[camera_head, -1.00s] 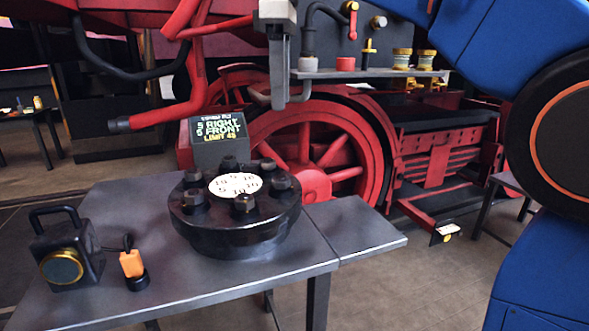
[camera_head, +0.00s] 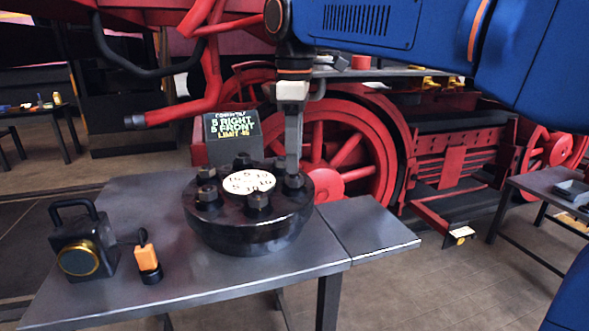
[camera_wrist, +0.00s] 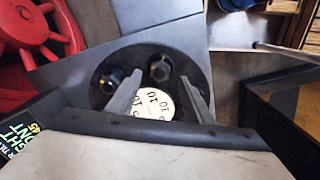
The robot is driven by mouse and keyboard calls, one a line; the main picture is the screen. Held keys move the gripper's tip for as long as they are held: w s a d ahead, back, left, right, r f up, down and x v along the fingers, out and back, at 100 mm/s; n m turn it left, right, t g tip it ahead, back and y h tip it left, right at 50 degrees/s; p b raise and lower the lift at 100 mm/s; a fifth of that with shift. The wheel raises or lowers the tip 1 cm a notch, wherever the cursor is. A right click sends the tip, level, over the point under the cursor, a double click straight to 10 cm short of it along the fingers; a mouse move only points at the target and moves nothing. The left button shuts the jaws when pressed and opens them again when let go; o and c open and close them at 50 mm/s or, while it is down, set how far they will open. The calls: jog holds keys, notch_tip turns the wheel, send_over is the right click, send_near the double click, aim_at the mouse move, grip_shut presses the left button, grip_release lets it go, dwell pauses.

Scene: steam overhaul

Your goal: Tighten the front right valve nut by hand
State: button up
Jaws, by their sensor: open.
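The black round valve cover (camera_head: 250,232) sits on the grey table, with several dark nuts around a white numbered disc (camera_head: 248,183). My gripper (camera_head: 292,172) points straight down at the right-hand nut (camera_head: 293,184), its fingertips at or just above the nut's top; I cannot tell if they touch. In the wrist view my gripper (camera_wrist: 161,78) is open, and that nut (camera_wrist: 160,69) shows between the spread fingertips. Another nut (camera_wrist: 110,82) lies just outside the left finger. A dark sign (camera_head: 232,135) reading "RIGHT FRONT" and a limit stands behind the cover.
A black lantern (camera_head: 82,245) and a small orange-and-black item (camera_head: 147,262) stand on the table's left. The table's right leaf (camera_head: 365,232) is bare. The red locomotive wheel (camera_head: 345,140) is behind. A second table (camera_head: 555,190) with a tray is at far right.

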aim_at(294, 180)
jog(key=shift+f, duration=2)
jog(key=c, duration=1)
